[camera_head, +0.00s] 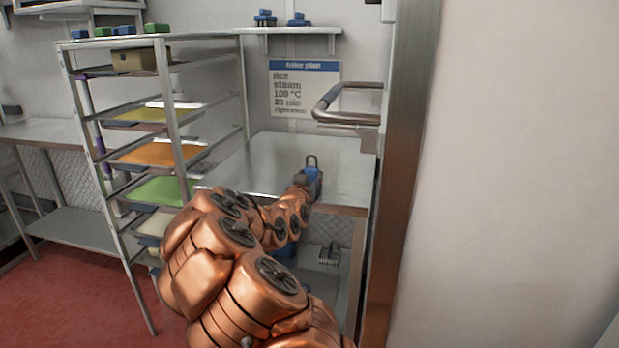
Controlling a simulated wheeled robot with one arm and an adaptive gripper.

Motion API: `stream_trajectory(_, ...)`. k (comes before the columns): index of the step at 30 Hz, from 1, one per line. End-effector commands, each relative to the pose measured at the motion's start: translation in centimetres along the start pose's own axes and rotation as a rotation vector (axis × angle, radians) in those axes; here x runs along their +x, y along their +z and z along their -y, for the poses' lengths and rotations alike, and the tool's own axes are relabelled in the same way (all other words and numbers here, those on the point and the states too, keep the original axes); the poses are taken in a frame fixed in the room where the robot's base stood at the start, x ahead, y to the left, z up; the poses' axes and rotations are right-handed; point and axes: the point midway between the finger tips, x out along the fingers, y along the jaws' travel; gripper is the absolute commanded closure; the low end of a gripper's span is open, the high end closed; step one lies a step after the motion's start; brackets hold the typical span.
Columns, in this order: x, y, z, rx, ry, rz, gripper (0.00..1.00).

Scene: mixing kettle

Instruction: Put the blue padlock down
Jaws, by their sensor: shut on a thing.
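The blue padlock (314,174) is at the end of my copper-coloured arm, with its grey shackle pointing up. My gripper (308,181) is dark and shut on the padlock. It is over the front part of the metal table (250,165). I cannot tell whether the padlock touches the tabletop. My arm hides part of the table's front edge and the gripper's fingers are too small to make out.
A tray rack (245,85) with coloured trays stands left of the table. A metal handle (345,98) juts out above the table's right side beside a brown door edge (400,170). A wall shelf (290,31) holds small blue items. The tabletop's back is clear.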

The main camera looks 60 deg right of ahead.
Motion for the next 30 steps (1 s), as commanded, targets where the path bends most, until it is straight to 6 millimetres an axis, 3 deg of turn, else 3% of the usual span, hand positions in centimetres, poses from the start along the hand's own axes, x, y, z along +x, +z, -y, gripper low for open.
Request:
stream_trajectory(1,0.0,-0.1,0.0,0.000,0.000,-0.001,0.89)
stream_trajectory(2,0.0,-0.1,0.0,0.000,0.000,-0.001,0.51)
stream_trajectory(9,0.0,-0.1,0.0,-0.001,-0.001,-0.001,0.28)
stream_trajectory(18,0.0,-0.2,0.0,-0.001,-0.001,-0.001,0.28)
stream_trajectory(24,0.0,-1.9,0.0,-0.004,-0.001,-0.004,0.28)
stream_trajectory(30,-2.0,-1.1,0.0,-0.003,0.000,0.001,0.28)
